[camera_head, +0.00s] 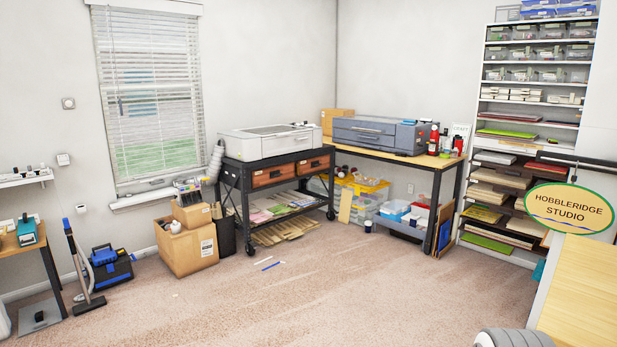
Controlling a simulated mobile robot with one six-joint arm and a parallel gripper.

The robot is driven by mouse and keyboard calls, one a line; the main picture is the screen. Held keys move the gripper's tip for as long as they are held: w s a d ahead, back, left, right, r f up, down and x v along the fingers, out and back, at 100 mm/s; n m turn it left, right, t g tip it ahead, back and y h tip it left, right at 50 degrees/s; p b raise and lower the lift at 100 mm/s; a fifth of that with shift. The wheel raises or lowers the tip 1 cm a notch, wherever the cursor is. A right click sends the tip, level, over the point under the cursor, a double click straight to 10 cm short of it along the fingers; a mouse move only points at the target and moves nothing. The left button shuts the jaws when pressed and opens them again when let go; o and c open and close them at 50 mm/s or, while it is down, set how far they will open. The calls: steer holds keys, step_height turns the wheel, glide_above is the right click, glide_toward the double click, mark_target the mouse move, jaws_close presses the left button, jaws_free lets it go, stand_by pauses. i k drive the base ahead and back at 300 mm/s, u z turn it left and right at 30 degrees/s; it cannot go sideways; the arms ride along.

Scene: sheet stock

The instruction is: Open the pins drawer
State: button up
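Two brown-fronted drawers sit side by side in the black wheeled cart (246,206) under the white printer (268,140). The left drawer (270,177) and the right drawer (313,165) both look shut. Each front has a small pale mark, too small to read, so I cannot tell which one is the pins drawer.
Cardboard boxes (188,248) stand left of the cart, with a blue toolbox (110,268) and an upright vacuum (84,270) farther left. A grey printer (380,134) is on a bench to the right. Open carpet (300,290) lies in front, with small blue and white scraps.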

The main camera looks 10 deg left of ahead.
mark_target(260, 177)
steer(key=u, duration=0.3)
steer(key=k, duration=0.9)
steer(key=u, duration=0.3)
steer(key=i, duration=1.9)
steer(key=z, duration=0.6)
steer(key=i, duration=3.75)
steer(key=u, duration=0.45)
steer(key=i, duration=1.95)
steer(key=u, duration=0.55)
steer(key=i, duration=0.95)
steer(key=u, duration=0.3)
